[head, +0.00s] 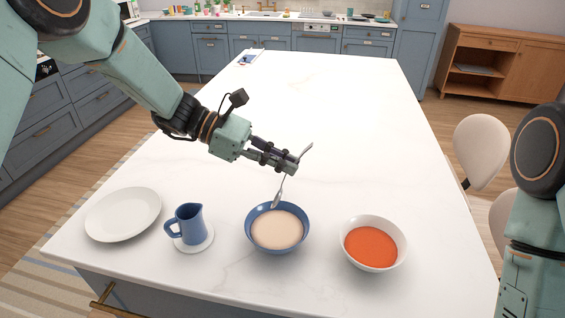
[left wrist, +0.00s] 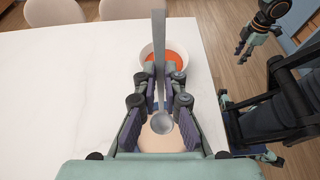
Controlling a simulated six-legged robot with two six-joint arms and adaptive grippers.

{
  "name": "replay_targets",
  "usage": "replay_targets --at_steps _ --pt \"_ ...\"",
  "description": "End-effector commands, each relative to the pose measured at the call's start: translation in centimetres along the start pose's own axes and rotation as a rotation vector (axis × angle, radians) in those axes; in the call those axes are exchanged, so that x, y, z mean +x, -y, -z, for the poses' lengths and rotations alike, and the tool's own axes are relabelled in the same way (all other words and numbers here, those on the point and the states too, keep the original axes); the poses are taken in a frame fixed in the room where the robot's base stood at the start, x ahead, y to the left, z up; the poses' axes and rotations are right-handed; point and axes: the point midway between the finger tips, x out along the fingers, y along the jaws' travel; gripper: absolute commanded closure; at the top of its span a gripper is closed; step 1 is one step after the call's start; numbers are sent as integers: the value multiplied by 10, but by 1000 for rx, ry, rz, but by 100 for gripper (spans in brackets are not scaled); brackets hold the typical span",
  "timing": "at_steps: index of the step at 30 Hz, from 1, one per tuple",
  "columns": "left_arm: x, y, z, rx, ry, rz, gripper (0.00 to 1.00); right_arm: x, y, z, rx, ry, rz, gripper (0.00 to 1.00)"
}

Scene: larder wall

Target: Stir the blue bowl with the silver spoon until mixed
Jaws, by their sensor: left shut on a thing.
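The blue bowl (head: 250,239) stands near the front of the white counter, holding a smooth beige mix (head: 277,229) that also shows in the left wrist view (left wrist: 160,143). My left gripper (head: 290,165) is shut on the handle of the silver spoon (head: 278,197). The spoon hangs steeply, its bowl end down at the far side of the blue bowl; whether it touches the mix is unclear. In the left wrist view the spoon (left wrist: 159,60) stands between the fingers. My right gripper (left wrist: 243,47) shows small there, empty with its fingers apart, away from the counter.
A white bowl of orange-red food (head: 372,247) stands right of the blue bowl. A blue jug (head: 187,224) on a white saucer (head: 204,243) and an empty white plate (head: 123,214) stand to the left. The counter (head: 340,105) behind is mostly clear.

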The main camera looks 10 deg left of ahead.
Motion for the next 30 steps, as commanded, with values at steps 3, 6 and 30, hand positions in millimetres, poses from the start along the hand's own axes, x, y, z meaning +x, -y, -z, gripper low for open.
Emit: replay_targets --at_steps 3,6,30 --pt "1 0 2 2 5 0 100 2 0 0 0 0 0 60" --pt "4 0 4 1 4 0 100 6 0 0 0 0 0 60" --pt "44 0 39 -3 3 -3 100 50 0 0 0 0 0 60"
